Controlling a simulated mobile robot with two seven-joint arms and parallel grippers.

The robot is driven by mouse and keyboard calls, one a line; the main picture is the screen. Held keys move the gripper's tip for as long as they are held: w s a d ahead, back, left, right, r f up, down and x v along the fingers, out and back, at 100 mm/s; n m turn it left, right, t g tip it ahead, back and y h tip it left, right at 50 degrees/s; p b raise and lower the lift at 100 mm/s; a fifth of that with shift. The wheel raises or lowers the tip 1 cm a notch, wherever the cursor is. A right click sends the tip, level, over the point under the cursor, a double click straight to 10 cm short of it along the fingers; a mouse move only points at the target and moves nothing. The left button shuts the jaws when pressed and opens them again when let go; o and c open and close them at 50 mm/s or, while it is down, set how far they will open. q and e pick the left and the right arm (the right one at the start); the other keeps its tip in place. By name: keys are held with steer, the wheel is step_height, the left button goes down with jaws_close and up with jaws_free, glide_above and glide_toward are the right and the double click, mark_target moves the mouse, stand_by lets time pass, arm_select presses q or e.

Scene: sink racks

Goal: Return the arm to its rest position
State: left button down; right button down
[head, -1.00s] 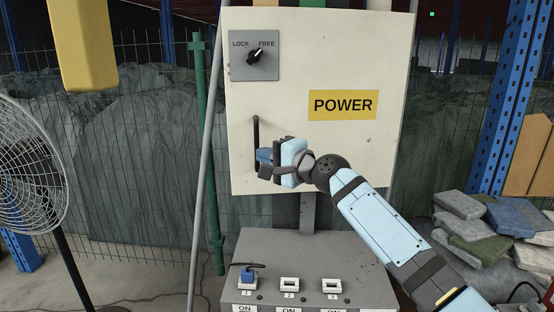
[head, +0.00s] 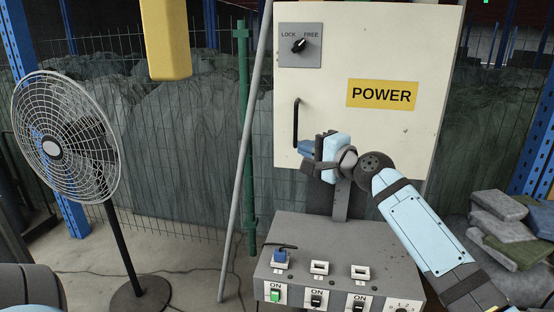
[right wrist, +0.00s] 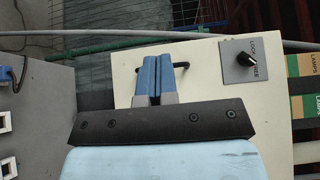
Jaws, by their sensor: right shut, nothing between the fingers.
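My right gripper (head: 306,147) is shut and empty in front of the lower part of the power cabinet door (head: 400,150). Its blue fingers sit just right of the lower end of the black door handle (head: 296,122). In the right wrist view the two blue fingers (right wrist: 156,78) are pressed together with nothing between them. The handle (right wrist: 184,72) shows beside and behind them there, and I cannot tell whether they touch it. The cabinet door looks closed. My left gripper is not in view.
A LOCK/FREE knob (head: 299,46) is on the door. Below stands a grey control box (head: 330,240) with several sockets and switches; a blue plug (head: 281,256) is in the left socket. A fan (head: 66,140) stands left, a yellow block (head: 165,40) hangs above, and slabs (head: 505,228) lie right.

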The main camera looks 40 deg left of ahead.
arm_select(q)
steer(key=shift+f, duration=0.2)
arm_select(e)
steer(key=s, duration=0.9)
steer(key=shift+s+a, duration=0.3)
steer(key=shift+s, duration=0.1)
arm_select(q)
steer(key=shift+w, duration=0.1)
arm_select(e)
steer(key=shift+w, duration=0.1)
